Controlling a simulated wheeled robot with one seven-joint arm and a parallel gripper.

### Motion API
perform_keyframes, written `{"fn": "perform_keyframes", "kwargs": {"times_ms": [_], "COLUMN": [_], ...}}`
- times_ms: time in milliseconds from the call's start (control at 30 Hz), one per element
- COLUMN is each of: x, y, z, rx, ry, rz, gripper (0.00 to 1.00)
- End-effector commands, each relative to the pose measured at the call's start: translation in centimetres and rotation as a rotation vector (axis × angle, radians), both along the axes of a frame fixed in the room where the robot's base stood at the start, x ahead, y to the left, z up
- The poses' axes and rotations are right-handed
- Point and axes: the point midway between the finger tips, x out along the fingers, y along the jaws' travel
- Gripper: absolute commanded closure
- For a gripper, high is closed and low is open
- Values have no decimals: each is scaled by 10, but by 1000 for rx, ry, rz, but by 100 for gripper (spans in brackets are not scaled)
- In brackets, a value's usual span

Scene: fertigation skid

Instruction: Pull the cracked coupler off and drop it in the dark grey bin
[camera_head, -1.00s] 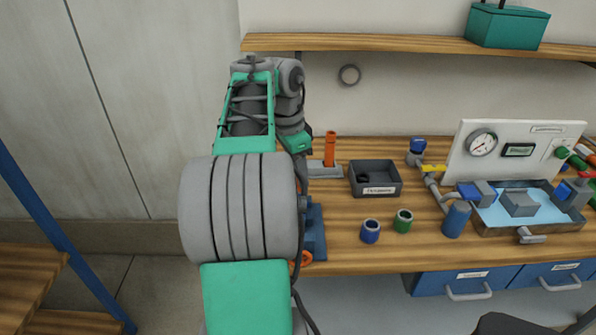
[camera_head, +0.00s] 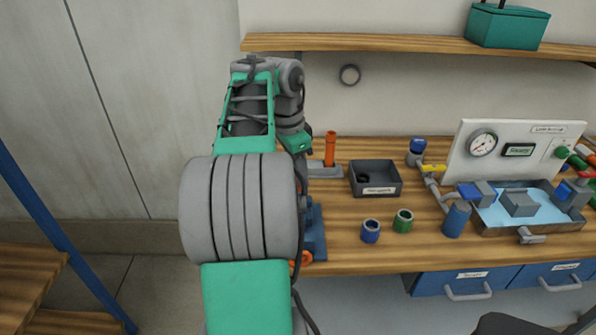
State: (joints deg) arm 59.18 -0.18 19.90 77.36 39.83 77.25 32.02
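The dark grey bin (camera_head: 387,190) stands on the bench right of my arm. It has a white label on its front, and a small dark piece (camera_head: 363,179) lies inside. An upright orange pipe (camera_head: 330,149) stands in a grey base (camera_head: 325,171) left of the bin. A blue ring-shaped coupler (camera_head: 370,232) and a green one (camera_head: 403,221) stand in front of the bin, apart from each other. I cannot tell a crack on any piece. My gripper's fingers do not show; my arm hides the area behind it.
My arm hides much of a blue fixture (camera_head: 317,234) and an orange part (camera_head: 307,258) at the bench's left front. Grey piping (camera_head: 433,186), a white gauge panel (camera_head: 543,141) and a water tray (camera_head: 488,231) fill the right. A wooden shelf (camera_head: 380,43) runs above.

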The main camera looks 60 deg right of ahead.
Motion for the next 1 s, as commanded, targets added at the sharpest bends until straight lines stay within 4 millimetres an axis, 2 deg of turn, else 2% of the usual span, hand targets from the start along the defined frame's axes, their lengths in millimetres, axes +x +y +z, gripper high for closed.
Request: {"fn": "perform_keyframes", "kwargs": {"times_ms": [700, 1000], "x": [0, 0], "y": [0, 0], "z": [4, 21], "rx": [-1, 0], "ry": [-1, 0], "rz": [-1, 0], "gripper": [100, 100]}}
